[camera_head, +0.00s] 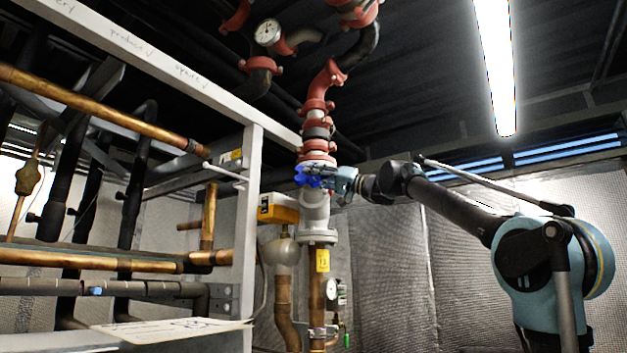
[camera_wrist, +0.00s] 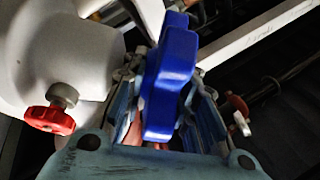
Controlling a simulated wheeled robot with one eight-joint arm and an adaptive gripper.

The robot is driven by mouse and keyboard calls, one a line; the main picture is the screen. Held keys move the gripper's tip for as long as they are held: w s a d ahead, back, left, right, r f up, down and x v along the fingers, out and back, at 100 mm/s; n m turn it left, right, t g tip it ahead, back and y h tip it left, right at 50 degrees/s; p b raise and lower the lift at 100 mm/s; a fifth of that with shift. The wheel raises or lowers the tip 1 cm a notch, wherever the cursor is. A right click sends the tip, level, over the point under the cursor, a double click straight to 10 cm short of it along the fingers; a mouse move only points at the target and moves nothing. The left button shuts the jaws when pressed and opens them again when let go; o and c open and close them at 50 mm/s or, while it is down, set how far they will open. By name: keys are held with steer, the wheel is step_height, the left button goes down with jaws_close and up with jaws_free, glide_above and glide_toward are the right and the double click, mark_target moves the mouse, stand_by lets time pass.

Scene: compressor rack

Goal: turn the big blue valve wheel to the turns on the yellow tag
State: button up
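The blue valve wheel (camera_head: 314,180) is on the grey valve body (camera_head: 316,222) of the upright pipe, below red couplings. My gripper (camera_head: 332,181) reaches it from the right. In the wrist view the wheel (camera_wrist: 172,75) stands edge-on between my two fingers (camera_wrist: 165,90), one on each side. The fingers look spread, with a gap beside the wheel; firm contact does not show.
A small red knob (camera_wrist: 50,120) sits on the pale body at the left of the wrist view. A yellow-orange box (camera_head: 278,208) is left of the valve. A grey frame post (camera_head: 246,215) and copper pipes (camera_head: 95,105) fill the left side.

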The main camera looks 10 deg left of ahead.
steer(key=shift+a+r, duration=0.1)
steer(key=shift+a, duration=0.2)
jaws_close()
steer(key=shift+w+n+g+h, duration=0.1)
steer(key=shift+n+g+h, duration=1.5)
steer(key=shift+g+h, duration=0.45)
stand_by(5.2)
